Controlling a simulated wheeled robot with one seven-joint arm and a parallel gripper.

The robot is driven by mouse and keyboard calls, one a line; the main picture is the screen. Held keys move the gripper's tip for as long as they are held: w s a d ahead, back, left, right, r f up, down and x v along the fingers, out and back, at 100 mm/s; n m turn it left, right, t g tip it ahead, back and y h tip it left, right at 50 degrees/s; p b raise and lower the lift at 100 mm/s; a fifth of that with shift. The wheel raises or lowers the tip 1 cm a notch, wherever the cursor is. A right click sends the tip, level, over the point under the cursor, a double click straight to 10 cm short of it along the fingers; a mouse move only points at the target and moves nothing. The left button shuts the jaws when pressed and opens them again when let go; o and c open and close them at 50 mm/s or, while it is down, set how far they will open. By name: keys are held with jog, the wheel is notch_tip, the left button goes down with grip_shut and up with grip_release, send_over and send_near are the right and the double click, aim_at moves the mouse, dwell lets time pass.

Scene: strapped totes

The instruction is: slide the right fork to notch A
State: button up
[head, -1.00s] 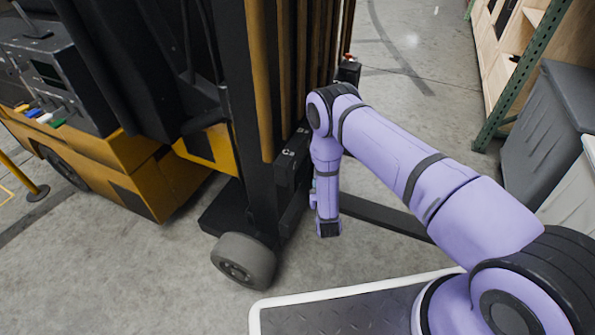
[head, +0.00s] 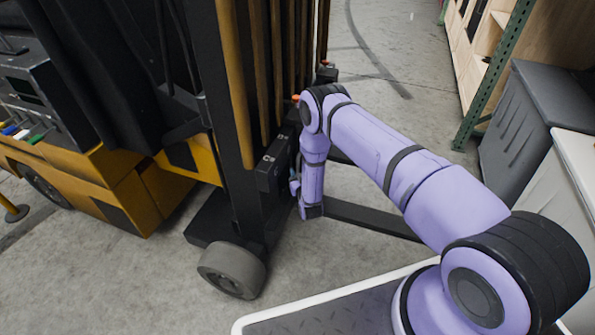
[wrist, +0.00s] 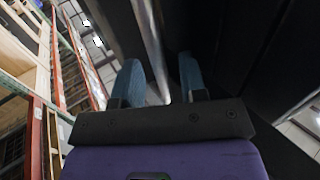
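A long dark fork (head: 372,218) extends low to the right from the forklift's mast, above the concrete floor. Its upright part is mostly hidden behind my arm. The dark carriage bar (head: 272,165) carries small pale letter marks, too small to read surely, so I cannot tell which notch is A. My gripper (head: 295,187) is beside the carriage, largely hidden by my wrist. In the wrist view my gripper (wrist: 160,72) has two blue fingers apart, with a dark part and a lighter grey edge beyond the gap. I cannot tell whether they touch it.
The yellow and black forklift (head: 120,190) fills the left, with a grey wheel (head: 232,270) at the mast's foot. Grey bins (head: 535,130) and green-posted shelving (head: 492,75) stand at the right. Open floor lies between the forklift and the shelving.

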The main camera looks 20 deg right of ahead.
jog(key=shift+w, duration=0.8)
jog(key=shift+c, duration=0.3)
grip_shut()
jog(key=shift+w+d, duration=0.5)
jog(key=shift+w, duration=0.05)
jog(key=shift+o, duration=0.3)
grip_release()
jog(key=s, duration=1)
jog(key=shift+s+a, duration=0.2)
jog(key=shift+s, duration=0.2)
